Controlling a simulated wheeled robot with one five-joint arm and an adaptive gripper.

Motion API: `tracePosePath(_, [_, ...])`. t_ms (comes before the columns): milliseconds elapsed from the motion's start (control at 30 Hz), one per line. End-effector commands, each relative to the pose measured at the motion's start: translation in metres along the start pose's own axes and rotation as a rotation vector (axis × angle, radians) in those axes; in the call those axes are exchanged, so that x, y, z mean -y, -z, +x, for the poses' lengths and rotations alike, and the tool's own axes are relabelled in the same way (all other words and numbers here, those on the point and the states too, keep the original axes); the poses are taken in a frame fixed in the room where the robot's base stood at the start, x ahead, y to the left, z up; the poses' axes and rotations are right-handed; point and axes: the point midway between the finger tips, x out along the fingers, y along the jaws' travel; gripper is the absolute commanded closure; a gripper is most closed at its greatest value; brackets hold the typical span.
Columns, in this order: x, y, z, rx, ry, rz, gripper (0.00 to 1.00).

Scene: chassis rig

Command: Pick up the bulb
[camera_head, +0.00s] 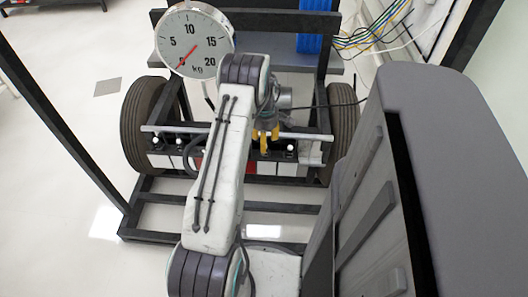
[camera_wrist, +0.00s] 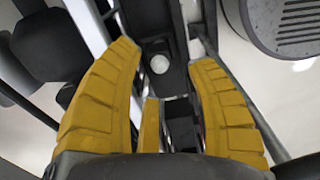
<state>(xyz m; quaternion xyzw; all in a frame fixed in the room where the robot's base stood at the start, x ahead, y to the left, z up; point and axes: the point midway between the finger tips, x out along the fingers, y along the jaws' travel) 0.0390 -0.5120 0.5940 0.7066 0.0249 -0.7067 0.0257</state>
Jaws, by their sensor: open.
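A small round white bulb (camera_wrist: 159,64) sits in a dark socket on the chassis rig and shows in the wrist view. My gripper (camera_wrist: 166,58) has yellow fingers spread apart, one on either side of the bulb in that view. Its fingers appear empty; whether they are level with the bulb or above it I cannot tell. In the head view my gripper (camera_head: 269,137) hangs over the front crossbar of the rig. Small white round tops show there on the left (camera_head: 178,141) and on the right (camera_head: 291,147). My arm hides part of the bar.
The rig has a black tyre on the left (camera_head: 145,125) and one on the right (camera_head: 341,112). A round kg dial (camera_head: 194,41) stands behind my arm. Loose cables (camera_head: 374,36) hang at the back right. Black frame bars surround the rig; open floor lies left.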

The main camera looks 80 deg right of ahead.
Motion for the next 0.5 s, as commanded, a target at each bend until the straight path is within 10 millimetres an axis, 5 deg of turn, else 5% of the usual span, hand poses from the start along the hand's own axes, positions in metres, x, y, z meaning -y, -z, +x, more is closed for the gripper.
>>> tracePosePath(300, [0.000,-0.005,0.038,0.000,0.002,0.001,0.48])
tracePosePath(500, [0.000,-0.005,0.047,0.000,0.001,0.001,0.48])
